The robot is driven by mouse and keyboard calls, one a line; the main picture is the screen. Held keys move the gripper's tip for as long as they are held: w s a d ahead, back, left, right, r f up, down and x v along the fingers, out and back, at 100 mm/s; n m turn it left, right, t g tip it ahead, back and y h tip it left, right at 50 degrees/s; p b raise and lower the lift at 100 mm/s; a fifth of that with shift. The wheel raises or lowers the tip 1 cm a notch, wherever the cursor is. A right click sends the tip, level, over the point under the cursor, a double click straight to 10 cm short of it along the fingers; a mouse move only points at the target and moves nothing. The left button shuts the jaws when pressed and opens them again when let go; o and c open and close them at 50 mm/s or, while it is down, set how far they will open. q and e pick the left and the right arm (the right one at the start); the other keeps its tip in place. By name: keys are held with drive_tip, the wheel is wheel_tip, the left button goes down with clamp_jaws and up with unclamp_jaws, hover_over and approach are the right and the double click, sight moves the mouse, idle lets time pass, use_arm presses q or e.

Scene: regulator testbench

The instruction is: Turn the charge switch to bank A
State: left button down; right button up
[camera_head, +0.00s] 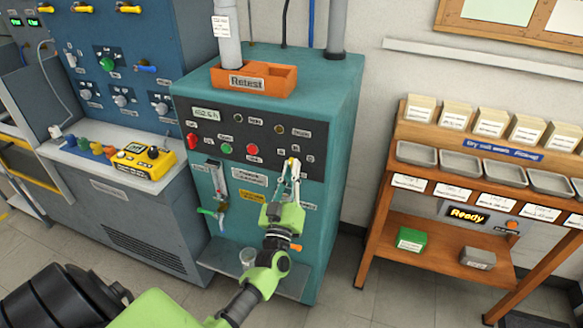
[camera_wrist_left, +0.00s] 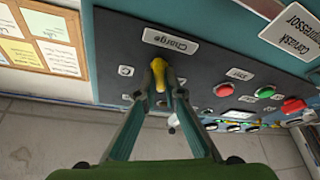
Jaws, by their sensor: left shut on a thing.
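The charge switch is a yellow knob (camera_wrist_left: 160,76) on the dark panel (camera_wrist_left: 112,48), beside a label (camera_wrist_left: 170,41) reading "Charge", which appears upside down in the left wrist view. In the head view the panel (camera_head: 230,128) is on the front of the teal cabinet (camera_head: 335,110). My left gripper (camera_head: 291,168) reaches the panel's right part, and its fingertips are shut on the knob, one on each side. It also shows in the left wrist view (camera_wrist_left: 168,84). The fingers partly hide the knob, and I cannot tell which position it points to. My right gripper is not in view.
Red and green buttons (camera_head: 252,149) sit left of the gripper on the same panel. An orange "Retest" tray (camera_head: 283,86) is on the cabinet top. A wooden shelf (camera_head: 390,160) with boxes and trays stands at the right. Floor is clear between cabinet and shelf.

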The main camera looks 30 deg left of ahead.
use_arm(q)
drive_tip(key=shift+n+g+y+p, duration=0.4)
drive_tip(key=shift+n+g+p, duration=0.2)
drive_tip(key=shift+n, duration=0.95)
drive_tip(key=shift+n+g+y+p, duration=0.4)
drive_tip(key=shift+n+g+p, duration=0.2)
drive_tip(key=shift+n, duration=0.9)
drive_tip(key=shift+n+g+y+p, duration=0.45)
drive_tip(key=shift+n+p, duration=0.2)
drive_tip(key=shift+n, duration=0.9)
drive_tip(key=c, duration=2.1)
unclamp_jaws()
drive_tip(key=shift+c, duration=0.2)
